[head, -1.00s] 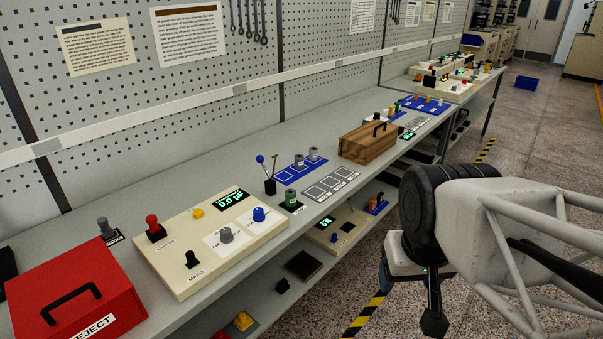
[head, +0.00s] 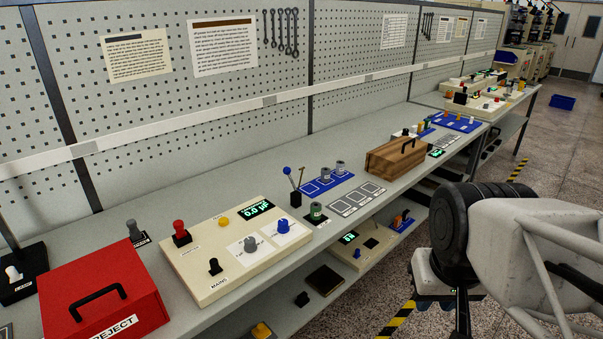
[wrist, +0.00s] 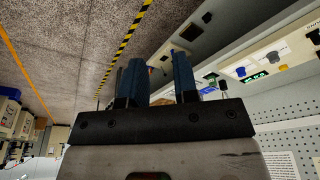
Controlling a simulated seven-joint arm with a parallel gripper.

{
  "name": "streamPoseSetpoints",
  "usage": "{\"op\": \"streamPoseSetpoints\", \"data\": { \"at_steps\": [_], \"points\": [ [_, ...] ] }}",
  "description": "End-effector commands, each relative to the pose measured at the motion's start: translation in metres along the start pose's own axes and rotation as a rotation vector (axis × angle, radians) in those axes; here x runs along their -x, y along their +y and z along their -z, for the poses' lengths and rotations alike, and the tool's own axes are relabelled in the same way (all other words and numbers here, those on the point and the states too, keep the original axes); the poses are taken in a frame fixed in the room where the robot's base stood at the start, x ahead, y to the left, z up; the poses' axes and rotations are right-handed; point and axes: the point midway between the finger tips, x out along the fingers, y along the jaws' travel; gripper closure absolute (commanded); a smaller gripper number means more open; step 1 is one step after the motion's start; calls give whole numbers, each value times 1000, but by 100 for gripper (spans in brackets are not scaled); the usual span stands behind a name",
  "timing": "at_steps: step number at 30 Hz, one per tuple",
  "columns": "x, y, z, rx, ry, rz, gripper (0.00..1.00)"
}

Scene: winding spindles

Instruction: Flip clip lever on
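No label that I can read as "clip" shows, so I cannot tell which lever it is. A lever with a blue ball (head: 287,172) stands in a black base on the bench, behind the cream panel. A black toggle (head: 214,266) labelled MAINS sits on the cream panel's front corner. A white toggle (head: 13,273) on a black box is at the far left. My gripper (wrist: 157,68) shows two blue fingers set apart with nothing between them.
The cream panel (head: 205,285) carries a red button, knobs and a green display. A red REJECT box (head: 140,290) stands left of it. A wooden box (head: 385,163) and blue tray (head: 315,190) lie farther right. A lower shelf holds more parts. The aisle floor is open.

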Motion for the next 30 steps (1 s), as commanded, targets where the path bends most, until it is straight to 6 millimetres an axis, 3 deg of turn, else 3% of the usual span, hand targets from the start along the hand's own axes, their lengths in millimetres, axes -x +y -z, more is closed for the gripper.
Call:
{"op": "streamPoseSetpoints", "data": {
  "at_steps": [1, 5, 11, 30],
  "points": [
    [1, 0, 3, 2, -2, 0, 80],
    [6, -2, 14, 12, -11, 1, 100],
    [16, -6, 43, 37, -33, 2, 100],
    [48, -27, 162, 140, -125, 7, 100]
  ]
}}
